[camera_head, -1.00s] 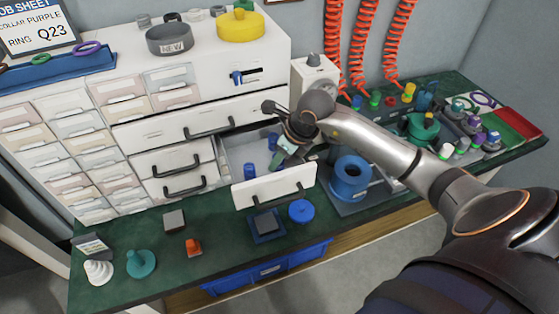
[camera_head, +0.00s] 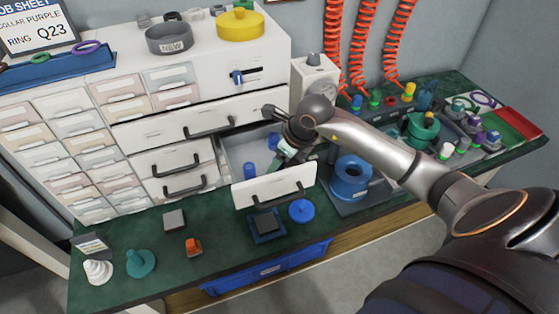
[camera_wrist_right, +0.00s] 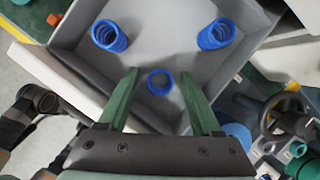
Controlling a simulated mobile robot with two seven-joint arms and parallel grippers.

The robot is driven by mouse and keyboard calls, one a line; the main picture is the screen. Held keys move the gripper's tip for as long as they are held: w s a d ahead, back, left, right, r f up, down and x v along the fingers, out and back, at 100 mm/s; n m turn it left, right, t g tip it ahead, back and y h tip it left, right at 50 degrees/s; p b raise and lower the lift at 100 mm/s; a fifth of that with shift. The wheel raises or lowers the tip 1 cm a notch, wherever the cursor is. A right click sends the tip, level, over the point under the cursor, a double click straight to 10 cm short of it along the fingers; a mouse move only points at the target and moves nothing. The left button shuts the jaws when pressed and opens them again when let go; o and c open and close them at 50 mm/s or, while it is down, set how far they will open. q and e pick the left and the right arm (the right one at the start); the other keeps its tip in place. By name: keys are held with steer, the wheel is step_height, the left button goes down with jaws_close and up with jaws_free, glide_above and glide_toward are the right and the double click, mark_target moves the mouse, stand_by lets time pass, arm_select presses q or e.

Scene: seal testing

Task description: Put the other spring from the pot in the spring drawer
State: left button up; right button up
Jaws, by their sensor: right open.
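The spring drawer (camera_head: 272,190) is pulled open below the white cabinet. In the right wrist view, two blue springs (camera_wrist_right: 110,36) (camera_wrist_right: 217,35) stand near the far corners of the drawer floor. A third blue spring (camera_wrist_right: 159,82), seen end-on, is between the fingers of my right gripper (camera_wrist_right: 159,76), with gaps on both sides. The head view shows two of the springs (camera_head: 250,171) (camera_head: 273,140). My right gripper (camera_head: 287,155) is open over the drawer. The blue pot (camera_head: 351,183) stands right of the drawer, lid off; its inside is too dark to read. My left gripper is not visible.
The blue lid (camera_head: 302,211) lies on the green bench in front of the drawer, beside a dark square block (camera_head: 266,224). A white device (camera_head: 314,80) stands behind the pot. Coloured parts crowd the bench at right.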

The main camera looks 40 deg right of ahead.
steer(key=v, duration=1.2)
steer(key=shift+r+p, duration=0.15)
steer(key=shift+p, duration=0.3)
